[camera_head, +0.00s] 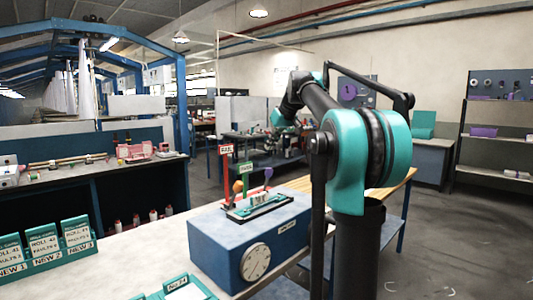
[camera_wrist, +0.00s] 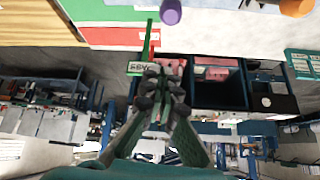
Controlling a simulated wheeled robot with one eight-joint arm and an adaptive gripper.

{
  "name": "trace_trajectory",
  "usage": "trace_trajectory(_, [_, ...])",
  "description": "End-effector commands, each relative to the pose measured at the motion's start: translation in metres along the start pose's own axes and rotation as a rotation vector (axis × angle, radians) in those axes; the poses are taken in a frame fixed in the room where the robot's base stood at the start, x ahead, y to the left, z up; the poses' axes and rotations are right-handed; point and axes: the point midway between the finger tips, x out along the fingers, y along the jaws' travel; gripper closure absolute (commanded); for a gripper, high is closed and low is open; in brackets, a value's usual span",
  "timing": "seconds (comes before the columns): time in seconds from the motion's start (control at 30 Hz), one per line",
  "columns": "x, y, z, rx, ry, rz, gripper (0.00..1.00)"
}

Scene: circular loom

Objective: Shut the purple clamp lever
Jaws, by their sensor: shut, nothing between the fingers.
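The purple clamp lever (camera_head: 268,173) stands upright at the right end of the row of levers on the blue box, its round knob on top. The purple knob (camera_wrist: 171,12) also shows at the top of the wrist view, apart from my fingertips. My gripper (camera_wrist: 161,85) is shut and empty, with its fingers together below the knob in that picture. A green labelled lever (camera_wrist: 147,66) appears close beside the fingertips there; I cannot tell whether they touch. In the head view my gripper is hard to make out behind the levers.
The blue box (camera_head: 216,247) with a round dial (camera_head: 255,262) stands on the bench. A red labelled post (camera_head: 226,160), a green labelled lever (camera_head: 246,180) and an orange knob (camera_head: 238,187) stand left of the purple lever. Card holders (camera_head: 48,246) are at lower left.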

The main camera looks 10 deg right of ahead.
Motion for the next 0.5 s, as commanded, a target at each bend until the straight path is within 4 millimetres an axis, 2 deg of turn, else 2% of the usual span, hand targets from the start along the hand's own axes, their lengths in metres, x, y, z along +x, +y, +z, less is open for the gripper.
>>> trace_trajectory(0.43, [0.085, 0.0, 0.0, -0.001, 0.0, 0.0, 1.0])
trace_trajectory(0.5, [0.088, 0.0, 0.006, 0.001, 0.0, 0.001, 1.0])
